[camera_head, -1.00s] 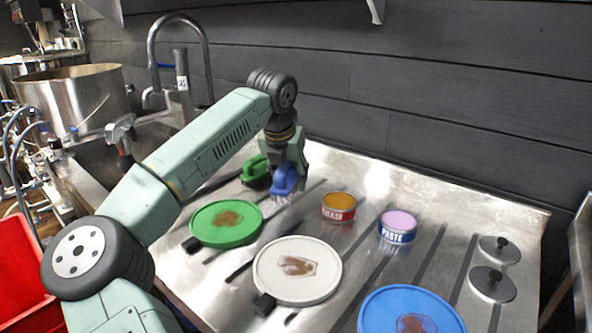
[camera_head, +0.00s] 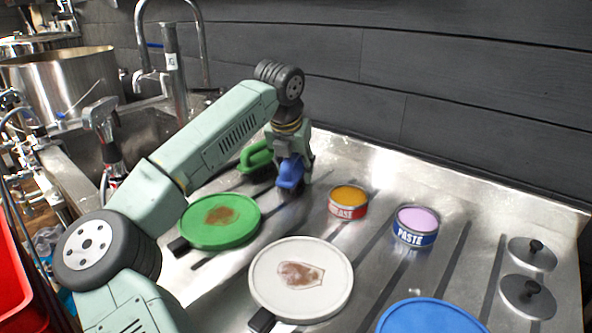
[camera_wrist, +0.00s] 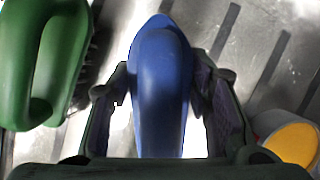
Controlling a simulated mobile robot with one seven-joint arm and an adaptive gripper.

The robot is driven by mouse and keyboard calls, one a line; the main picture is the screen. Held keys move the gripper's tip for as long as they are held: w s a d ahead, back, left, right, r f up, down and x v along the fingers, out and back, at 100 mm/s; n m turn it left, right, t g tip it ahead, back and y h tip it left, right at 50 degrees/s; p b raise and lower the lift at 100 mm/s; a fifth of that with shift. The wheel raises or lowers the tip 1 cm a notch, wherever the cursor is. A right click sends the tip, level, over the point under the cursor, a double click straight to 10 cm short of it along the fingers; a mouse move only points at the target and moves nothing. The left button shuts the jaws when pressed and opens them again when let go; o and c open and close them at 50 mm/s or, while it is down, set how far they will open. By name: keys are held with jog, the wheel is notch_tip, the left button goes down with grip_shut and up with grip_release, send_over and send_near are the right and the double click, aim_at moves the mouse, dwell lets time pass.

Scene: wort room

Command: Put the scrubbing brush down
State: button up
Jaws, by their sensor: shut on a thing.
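A blue scrubbing brush (camera_head: 291,174) is in my gripper (camera_head: 291,168), at or just above the steel counter behind the plates. In the wrist view its blue handle (camera_wrist: 160,85) lies between the two fingers (camera_wrist: 165,110), which are shut on it. Its bristles are mostly hidden, so I cannot tell if they touch the counter. A green scrubbing brush (camera_head: 257,156) stands just left of it; it also shows at the left of the wrist view (camera_wrist: 45,60).
Green (camera_head: 219,221), white (camera_head: 300,279) and blue (camera_head: 430,317) round boards lie in front. An orange-topped tin (camera_head: 348,202) and a PASTE tin (camera_head: 416,226) stand to the right. Two steel lids (camera_head: 527,296) lie at far right. A sink with taps (camera_head: 175,80) is at left.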

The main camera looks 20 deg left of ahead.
jog(key=shift+f, duration=0.15)
jog(key=o, duration=1.1)
jog(key=shift+f, duration=0.1)
jog(key=shift+r, duration=0.35)
jog(key=v, duration=1.2)
jog(key=shift+b, duration=0.35)
jog(key=shift+f, duration=0.1)
